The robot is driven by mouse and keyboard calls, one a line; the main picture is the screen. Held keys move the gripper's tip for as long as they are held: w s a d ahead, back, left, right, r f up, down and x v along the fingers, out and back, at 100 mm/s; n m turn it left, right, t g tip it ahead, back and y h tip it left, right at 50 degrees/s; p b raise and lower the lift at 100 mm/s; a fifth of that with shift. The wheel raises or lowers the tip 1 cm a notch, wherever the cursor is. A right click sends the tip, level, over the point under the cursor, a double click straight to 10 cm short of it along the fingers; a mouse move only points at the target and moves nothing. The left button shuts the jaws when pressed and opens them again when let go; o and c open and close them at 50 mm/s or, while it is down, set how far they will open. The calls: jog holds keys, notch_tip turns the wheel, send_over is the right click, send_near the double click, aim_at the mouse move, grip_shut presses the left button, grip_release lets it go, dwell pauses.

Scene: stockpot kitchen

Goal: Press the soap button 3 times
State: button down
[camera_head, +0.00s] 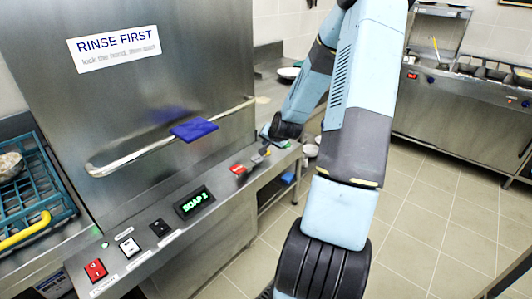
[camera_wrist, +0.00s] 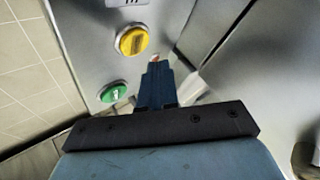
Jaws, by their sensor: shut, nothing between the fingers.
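A steel control panel (camera_head: 150,235) runs along the front of the machine. Its small display (camera_head: 194,202) shows green text that looks like "SOAP 2". A yellow button (camera_wrist: 132,40) and a green button (camera_wrist: 113,92) lie left of the fingers. I cannot tell which is the soap button, nor whether the fingertips touch anything.
Red (camera_head: 96,270), white (camera_head: 130,247) and black (camera_head: 160,227) switches sit on the panel's left part. A hood handle (camera_head: 125,164) with a blue pad (camera_head: 194,130) juts out above the panel. A blue rack (camera_head: 45,190) stands at left. The tiled floor at right is clear.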

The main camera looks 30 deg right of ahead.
jog(key=shift+r, duration=1.85)
dwell(1.1)
notch_tip(320, 180, up, 4)
jog(key=shift+f, duration=0.15)
dwell(0.3)
jog(key=shift+f, duration=0.15)
jog(key=shift+f, duration=4.3)
jog(key=shift+f, duration=0.1)
